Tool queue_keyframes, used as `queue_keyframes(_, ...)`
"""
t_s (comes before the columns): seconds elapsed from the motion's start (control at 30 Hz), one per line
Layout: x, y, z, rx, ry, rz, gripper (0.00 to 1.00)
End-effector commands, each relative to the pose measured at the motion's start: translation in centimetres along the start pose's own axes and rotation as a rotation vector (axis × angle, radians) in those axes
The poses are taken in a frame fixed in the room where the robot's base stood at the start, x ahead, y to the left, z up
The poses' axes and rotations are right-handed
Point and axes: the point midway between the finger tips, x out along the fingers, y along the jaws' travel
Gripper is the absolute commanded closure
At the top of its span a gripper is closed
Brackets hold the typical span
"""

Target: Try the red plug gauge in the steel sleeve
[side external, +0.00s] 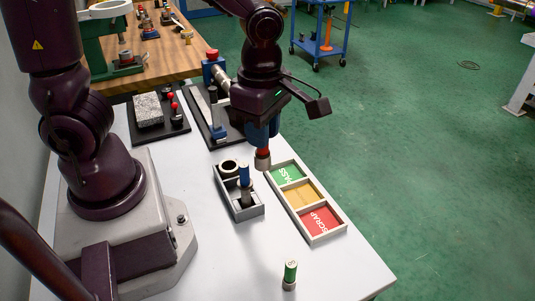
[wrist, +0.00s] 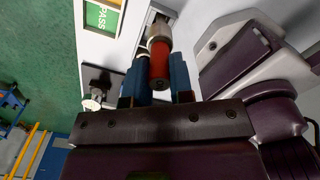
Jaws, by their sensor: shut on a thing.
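My gripper (side external: 263,136) is shut on the red plug gauge (side external: 263,153), its steel end pointing down, above the white table between the grey box and the sorting tray. In the wrist view, the red gauge (wrist: 159,58) sits between the blue fingers (wrist: 160,80), with its steel end (wrist: 158,33) outward. A ring-shaped metal piece with a dark bore (side external: 229,167) sits in the grey box (side external: 254,213); I cannot tell whether it is the steel sleeve. The gauge is apart from it. A pale metal cylinder (side external: 221,78) also shows at the blue vise.
A blue-topped gauge (side external: 244,174) stands in the grey box. A tray (side external: 337,230) with green, yellow and red compartments lies to the right. A green gauge (side external: 290,272) stands near the front edge. A blue vise (side external: 211,68) and a grey block (side external: 148,109) are behind.

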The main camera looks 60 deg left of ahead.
Motion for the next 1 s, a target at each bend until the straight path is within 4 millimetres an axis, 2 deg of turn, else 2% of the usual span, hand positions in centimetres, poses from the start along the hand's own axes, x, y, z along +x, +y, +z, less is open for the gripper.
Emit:
queue_keyframes(0.03, 0.0, 1.4, -1.5, -0.085, 0.0, 0.0, 1.0)
queue_keyframes(0.2, 0.0, 4.8, -6.9, -0.359, -0.001, 0.001, 1.0)
queue_keyframes(0.4, 0.0, 6.5, -11.7, -0.583, -0.001, 0.001, 1.0)
queue_keyframes(0.53, 0.0, 7.0, -13.9, -0.682, -0.001, 0.001, 1.0)
queue_keyframes(0.57, 0.0, 7.1, -14.4, -0.703, -0.001, 0.001, 1.0)
queue_keyframes(0.8, 3.8, 7.0, -14.2, -0.692, 0.003, -0.004, 1.0)
queue_keyframes(1.0, 5.2, 7.0, -14.2, -0.691, 0.0, 0.0, 1.0)
